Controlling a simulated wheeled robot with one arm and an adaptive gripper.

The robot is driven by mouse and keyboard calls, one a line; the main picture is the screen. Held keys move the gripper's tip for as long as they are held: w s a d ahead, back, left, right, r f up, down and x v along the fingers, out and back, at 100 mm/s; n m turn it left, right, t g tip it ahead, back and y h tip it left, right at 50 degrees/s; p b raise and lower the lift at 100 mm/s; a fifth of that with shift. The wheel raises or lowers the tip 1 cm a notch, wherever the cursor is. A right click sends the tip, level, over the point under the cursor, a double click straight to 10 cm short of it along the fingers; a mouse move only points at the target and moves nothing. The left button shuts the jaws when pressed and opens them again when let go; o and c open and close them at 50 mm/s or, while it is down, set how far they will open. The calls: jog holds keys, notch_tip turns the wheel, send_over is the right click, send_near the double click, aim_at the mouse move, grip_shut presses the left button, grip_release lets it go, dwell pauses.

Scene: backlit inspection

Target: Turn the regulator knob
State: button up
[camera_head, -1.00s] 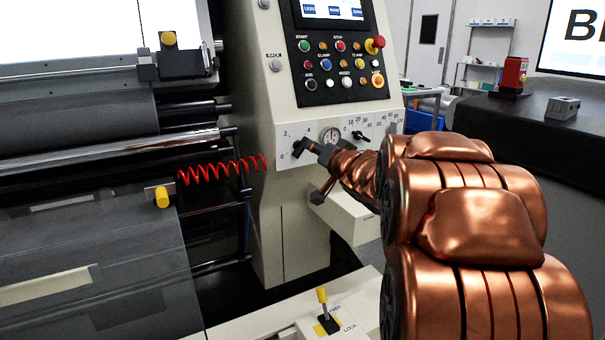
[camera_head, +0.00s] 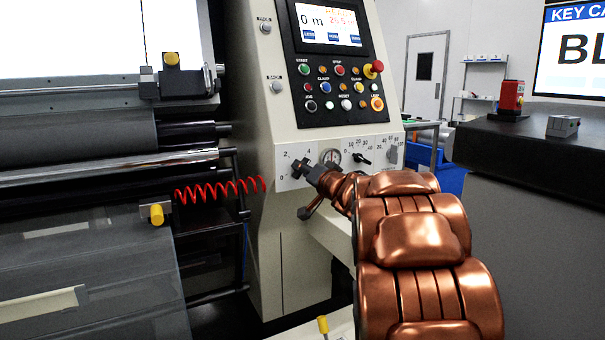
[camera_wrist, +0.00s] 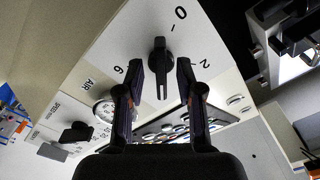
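The regulator knob (camera_wrist: 160,68) is a black pointer knob on a pale panel, with a scale showing 0, 2 and 6 in the wrist view. My gripper (camera_wrist: 160,72) is open, with one dark fingertip on each side of the knob. Narrow gaps show between the fingertips and the knob. In the head view my gripper (camera_head: 300,170) is at the left scale of the machine's lower panel and hides most or all of the knob.
A round pressure gauge (camera_head: 330,156) sits right of the knob, and a second black knob (camera_head: 362,159) lies further right. Above are a button panel (camera_head: 340,90) and a screen. A red coiled hose (camera_head: 220,190) hangs at the left. A dark table (camera_head: 530,150) stands right.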

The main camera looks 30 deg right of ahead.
jog(key=shift+w+r, duration=0.1)
jog(key=shift+w, duration=0.4)
jog(key=shift+c, duration=0.3)
grip_shut()
